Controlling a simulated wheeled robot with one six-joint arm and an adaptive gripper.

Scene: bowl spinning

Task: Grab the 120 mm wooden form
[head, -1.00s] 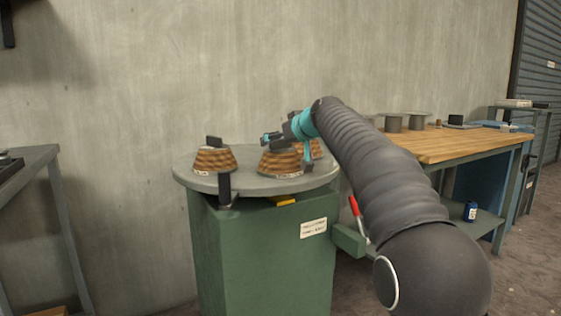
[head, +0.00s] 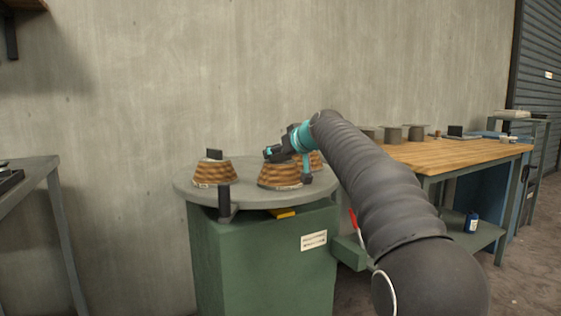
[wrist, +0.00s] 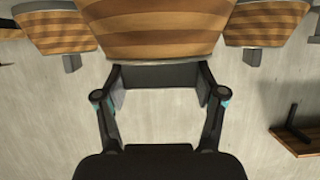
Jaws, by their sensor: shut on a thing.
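Three striped wooden forms, each a tapered round block with a dark tab on top, stand on a round grey plate (head: 248,197). One is at the left (head: 214,174), one in the middle front (head: 280,177) and one behind at the right (head: 315,158). Their size labels are too small to read. My gripper (head: 274,154) is over the middle form, shut on its dark tab. In the wrist view my gripper (wrist: 160,88) has a finger on each side of the tab, and the middle form (wrist: 155,30) fills the top centre. I cannot see it raised off the plate.
The plate tops a green cabinet (head: 265,260) with a black upright post (head: 224,202) at its front edge. A wooden workbench (head: 450,150) with several grey pieces stands at the right. A grey table (head: 28,172) is at the left. A concrete wall is behind.

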